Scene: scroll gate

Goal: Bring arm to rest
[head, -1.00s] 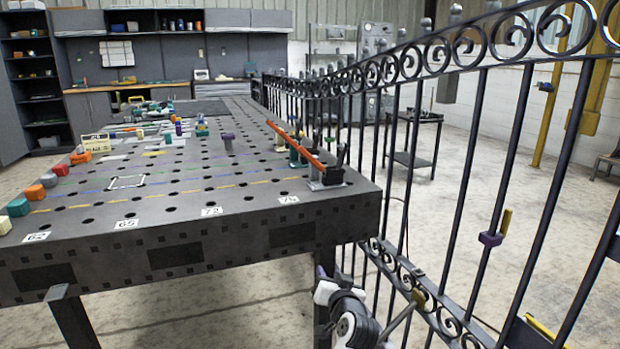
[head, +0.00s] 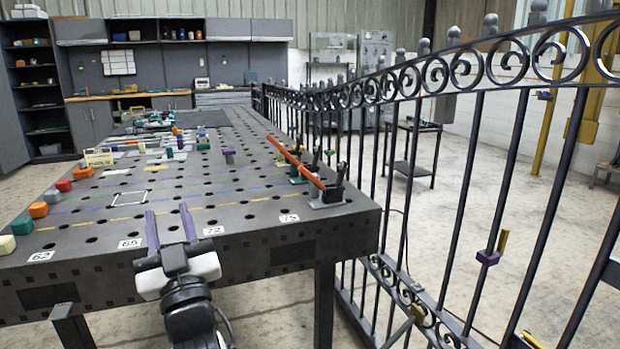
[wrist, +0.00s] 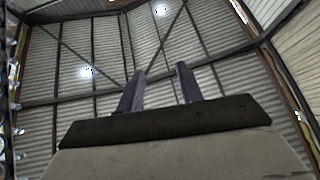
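My gripper (head: 169,226) is in front of the near edge of the perforated welding table (head: 255,208) in the head view, with its two purple fingers pointing up. The fingers stand apart with nothing between them, so it is open and empty. In the wrist view my gripper (wrist: 158,88) points up at the corrugated ceiling, again with a clear gap between the fingers. My arm below it is partly cut off by the lower edge of the head view.
A black scroll gate (head: 455,190) runs along the table's right side, with a purple clamp (head: 487,258) on one bar. An orange bar (head: 294,161) and several coloured blocks lie on the table. Open concrete floor (head: 560,240) shows beyond the gate.

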